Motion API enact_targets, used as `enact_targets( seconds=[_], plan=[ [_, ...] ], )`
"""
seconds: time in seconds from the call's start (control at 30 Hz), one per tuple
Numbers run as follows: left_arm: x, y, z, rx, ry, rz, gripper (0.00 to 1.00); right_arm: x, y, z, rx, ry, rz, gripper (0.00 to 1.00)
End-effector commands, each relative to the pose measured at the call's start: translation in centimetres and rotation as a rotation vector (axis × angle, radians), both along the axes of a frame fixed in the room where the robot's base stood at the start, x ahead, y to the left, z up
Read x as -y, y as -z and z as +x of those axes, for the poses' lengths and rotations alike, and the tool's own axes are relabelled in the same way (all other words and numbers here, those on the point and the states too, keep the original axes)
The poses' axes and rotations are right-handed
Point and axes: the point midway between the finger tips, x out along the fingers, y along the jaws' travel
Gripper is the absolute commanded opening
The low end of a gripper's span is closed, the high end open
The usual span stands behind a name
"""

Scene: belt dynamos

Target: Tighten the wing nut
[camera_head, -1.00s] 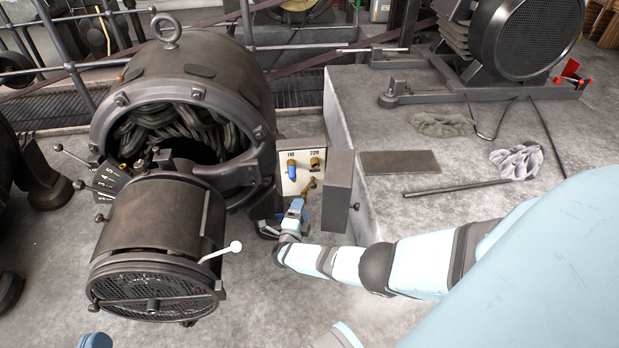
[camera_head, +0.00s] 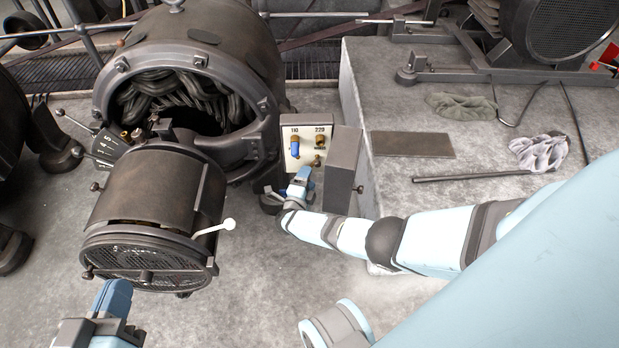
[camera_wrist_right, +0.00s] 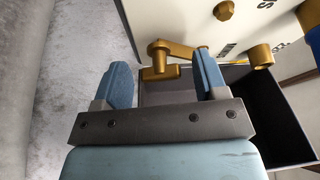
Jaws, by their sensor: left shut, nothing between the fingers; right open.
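A pale terminal board (camera_head: 305,128) marked 110 and 220 stands beside the dynamo. It has a brass post at 220 (camera_head: 320,141), a blue-covered piece (camera_head: 295,150) under 110 and a lower brass piece (camera_head: 317,160). Which one is the wing nut I cannot tell for certain. My right gripper (camera_head: 305,172) is open just below the lower brass piece. In the right wrist view a cranked brass piece (camera_wrist_right: 160,50) shows beyond and between the spread blue fingers; contact is not visible. My left gripper (camera_head: 118,290) is shut and empty at the lower left.
A grey box cover (camera_head: 343,160) stands close right of my right gripper. The dynamo (camera_head: 155,200), with a white-knobbed lever (camera_head: 215,228), lies between my grippers. A plinth (camera_head: 440,200) holds a rod (camera_head: 470,176) and rags (camera_head: 540,150). The front floor is clear.

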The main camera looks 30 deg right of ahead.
Motion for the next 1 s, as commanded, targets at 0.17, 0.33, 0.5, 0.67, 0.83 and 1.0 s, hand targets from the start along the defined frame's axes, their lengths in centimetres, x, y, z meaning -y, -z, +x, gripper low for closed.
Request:
enact_targets(
  seconds=[0.17, 0.33, 0.5, 0.67, 0.83, 1.0],
  plan=[
    [0.0, 0.2, -0.1, -0.004, 0.002, 0.004, 0.00, 0.0, 0.0, 0.0, 0.000, 0.000, 0.000, 0.66],
    [0.0, 0.3, -0.2, -0.009, 0.002, 0.004, 0.00, 0.0, 0.0, 0.0, 0.000, 0.000, 0.000, 0.41],
    [0.0, 0.4, -0.3, -0.010, 0.002, 0.004, 0.00, 0.0, 0.0, 0.0, 0.000, 0.000, 0.000, 0.17],
    [0.0, 0.3, -0.3, -0.012, 0.003, 0.003, 0.00, 0.0, -0.1, 0.0, 0.007, 0.000, 0.010, 0.17],
    [0.1, -0.1, -0.3, -0.017, 0.001, -0.006, 0.00, 0.0, -0.2, 0.0, 0.036, -0.001, 0.059, 0.17],
    [0.0, -1.2, -0.3, 0.010, -0.013, -0.023, 0.00, 0.0, -0.4, 0.0, 0.093, 0.000, 0.150, 0.17]
  ],
)
